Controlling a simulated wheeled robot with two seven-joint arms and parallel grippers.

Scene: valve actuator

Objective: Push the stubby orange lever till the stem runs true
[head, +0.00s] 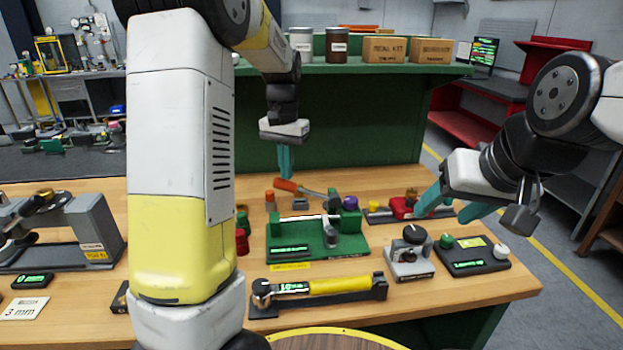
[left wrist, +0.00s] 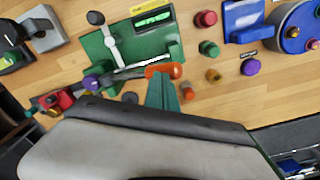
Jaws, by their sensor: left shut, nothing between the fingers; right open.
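The stubby orange lever (head: 287,185) sticks out at the back left of the green valve fixture (head: 295,243), on a grey bar. It also shows in the left wrist view (left wrist: 159,71). A pale rod (head: 300,217), perhaps the stem, crosses the fixture; I cannot tell if it runs true. My left gripper (head: 285,174) is shut and empty, pointing down, its teal tips right at the orange handle; in the left wrist view its fingers (left wrist: 162,88) are beside the handle, and contact is unclear. My right gripper (head: 450,207) is open and empty at the right.
A torque-wrench-like tool with a yellow handle (head: 340,286) lies in front. A grey dial block (head: 410,258) and a black box with knobs (head: 472,255) stand at right. Small orange (head: 270,201) and red (head: 242,240) pieces stand left of the fixture.

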